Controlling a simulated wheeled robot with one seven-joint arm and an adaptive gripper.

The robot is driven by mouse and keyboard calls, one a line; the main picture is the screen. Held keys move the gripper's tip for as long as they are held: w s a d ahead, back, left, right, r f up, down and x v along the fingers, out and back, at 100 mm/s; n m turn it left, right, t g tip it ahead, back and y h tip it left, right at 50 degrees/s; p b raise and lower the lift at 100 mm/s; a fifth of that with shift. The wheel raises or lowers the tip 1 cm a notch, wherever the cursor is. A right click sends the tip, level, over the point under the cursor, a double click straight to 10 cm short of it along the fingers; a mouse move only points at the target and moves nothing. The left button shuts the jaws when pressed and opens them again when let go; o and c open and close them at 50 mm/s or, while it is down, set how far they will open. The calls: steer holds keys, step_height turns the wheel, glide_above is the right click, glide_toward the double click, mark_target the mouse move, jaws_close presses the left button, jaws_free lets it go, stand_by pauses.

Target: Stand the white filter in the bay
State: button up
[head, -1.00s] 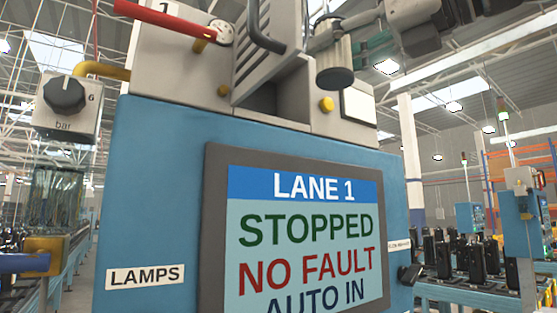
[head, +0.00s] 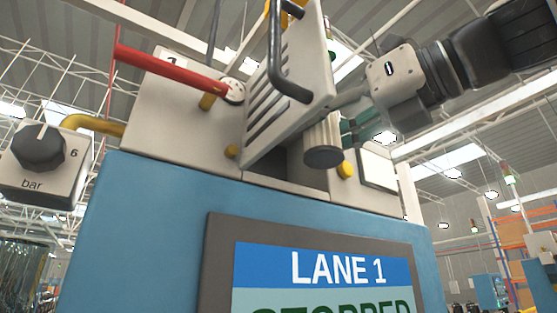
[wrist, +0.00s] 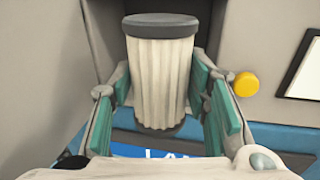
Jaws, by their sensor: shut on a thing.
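The white filter (head: 322,132) is a pleated cylinder with dark grey end caps, held about upright. My gripper (head: 350,122) is shut on it from the right. In the wrist view the filter (wrist: 160,80) stands between both green-padded fingers (wrist: 160,112). The bay (head: 302,175) is the dark opening in the grey housing above the blue cabinet. The filter is at the mouth of the bay; I cannot tell whether any of it is inside. The filter and the open door hide much of the bay.
The slotted door (head: 290,85) with its dark handle (head: 277,65) stands open left of the filter. A yellow knob (head: 346,170) sits right of the bay. A red lever (head: 170,68) juts out at left. The LANE 1 screen (head: 325,268) is below.

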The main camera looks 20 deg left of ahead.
steer(key=p+x, duration=0.1)
steer(key=x, duration=0.5)
steer(key=shift+w+a, duration=0.15)
steer(key=shift+a, duration=0.15)
steer(key=x, duration=0.3)
steer(key=shift+a+f, duration=0.1)
steer(key=shift+f, duration=0.7)
steer(key=o, duration=1.3)
steer(key=shift+f, duration=0.15)
steer(key=shift+d+r, duration=0.2)
steer(key=shift+d, duration=0.1)
steer(key=b+v, duration=0.1)
steer(key=v, duration=1)
steer(key=shift+s+d, duration=0.25)
steer(key=shift+d, duration=0.05)
